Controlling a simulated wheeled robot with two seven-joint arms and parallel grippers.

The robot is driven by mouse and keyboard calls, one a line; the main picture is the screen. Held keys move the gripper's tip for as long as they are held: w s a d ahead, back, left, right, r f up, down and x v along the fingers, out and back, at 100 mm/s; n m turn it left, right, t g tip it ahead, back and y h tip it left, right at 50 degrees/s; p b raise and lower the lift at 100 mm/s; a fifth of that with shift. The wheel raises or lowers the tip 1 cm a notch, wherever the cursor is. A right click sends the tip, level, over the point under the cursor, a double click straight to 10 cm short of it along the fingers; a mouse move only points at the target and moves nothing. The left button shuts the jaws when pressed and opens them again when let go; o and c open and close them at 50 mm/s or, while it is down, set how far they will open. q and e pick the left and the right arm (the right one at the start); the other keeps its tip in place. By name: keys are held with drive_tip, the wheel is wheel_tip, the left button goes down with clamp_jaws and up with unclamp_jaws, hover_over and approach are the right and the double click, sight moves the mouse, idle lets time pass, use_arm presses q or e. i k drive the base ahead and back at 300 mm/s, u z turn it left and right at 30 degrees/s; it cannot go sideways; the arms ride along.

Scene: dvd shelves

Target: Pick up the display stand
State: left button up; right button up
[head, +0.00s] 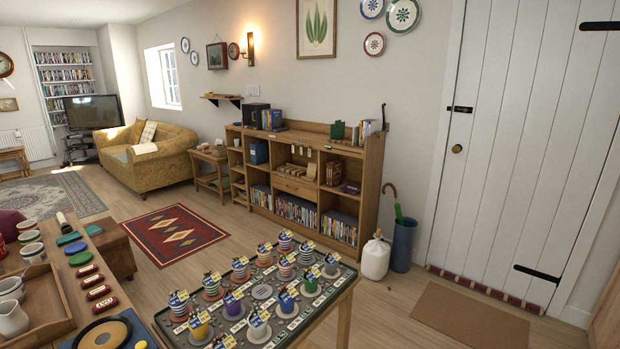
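I cannot tell for certain which thing is the display stand. A small light-wood stepped piece (296,171) sits in the upper middle opening of the wooden shelf unit (376,172) against the back wall, with pale upright pieces by it. A dark display board (262,291) lies on a table at the front, with several small striped and coloured items on round bases, many with yellow-and-blue tags. Neither of my grippers shows in the head view.
A table at the front left holds a wooden tray (38,300), bowls and small boxes. Open floor with a red rug (172,235) lies before the shelf.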

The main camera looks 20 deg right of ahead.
sight(312, 168)
drive_tip(key=z, duration=1.75)
drive_tip(key=i, duration=3.65)
drive_tip(key=u, duration=2.35)
drive_tip(key=i, duration=1.8)
drive_tip(key=u, duration=0.4)
